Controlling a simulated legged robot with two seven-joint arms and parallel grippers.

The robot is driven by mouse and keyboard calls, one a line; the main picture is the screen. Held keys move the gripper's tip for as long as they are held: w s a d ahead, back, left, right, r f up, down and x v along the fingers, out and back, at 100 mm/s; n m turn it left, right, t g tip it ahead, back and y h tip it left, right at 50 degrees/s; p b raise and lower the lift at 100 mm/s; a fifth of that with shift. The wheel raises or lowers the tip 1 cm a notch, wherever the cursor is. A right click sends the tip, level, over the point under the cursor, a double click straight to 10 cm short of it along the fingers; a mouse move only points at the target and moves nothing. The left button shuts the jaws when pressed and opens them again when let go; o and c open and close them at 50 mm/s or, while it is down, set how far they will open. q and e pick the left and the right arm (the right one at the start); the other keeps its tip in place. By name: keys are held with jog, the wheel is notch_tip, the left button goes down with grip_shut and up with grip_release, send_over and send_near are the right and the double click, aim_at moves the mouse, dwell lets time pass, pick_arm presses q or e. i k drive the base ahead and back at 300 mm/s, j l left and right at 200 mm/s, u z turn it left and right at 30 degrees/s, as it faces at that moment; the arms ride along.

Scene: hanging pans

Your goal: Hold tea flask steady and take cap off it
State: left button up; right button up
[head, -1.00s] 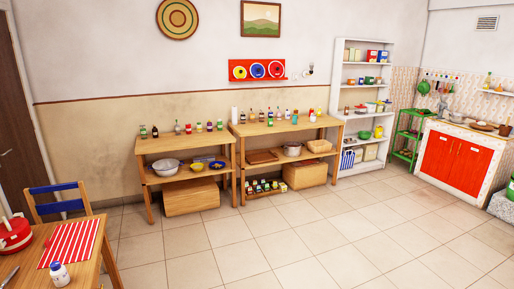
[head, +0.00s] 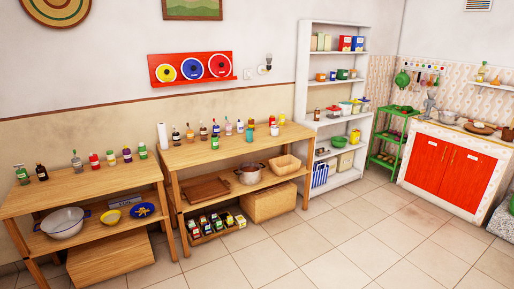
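Neither of my grippers is in view. I cannot tell for sure which object is the tea flask. Several small bottles and jars stand upright on the right wooden table (head: 205,153), among them a small teal container (head: 274,130) near its right end. More bottles stand on the left wooden table (head: 95,188), including a green one (head: 22,175) at its left end. At this size I cannot make out a separate cap on a flask.
A white shelf unit (head: 303,75) stands behind the right table's far end. A green rack (head: 375,148) and a red-doored counter (head: 440,160) are at the right. Crates and bowls fill the tables' lower shelves. The tiled floor (head: 345,245) in front is clear.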

aim_at(214, 143)
jog(key=i+l, duration=0.1)
jog(key=i, duration=2.8)
jog(key=j+u, duration=0.05)
jog(key=j, duration=0.05)
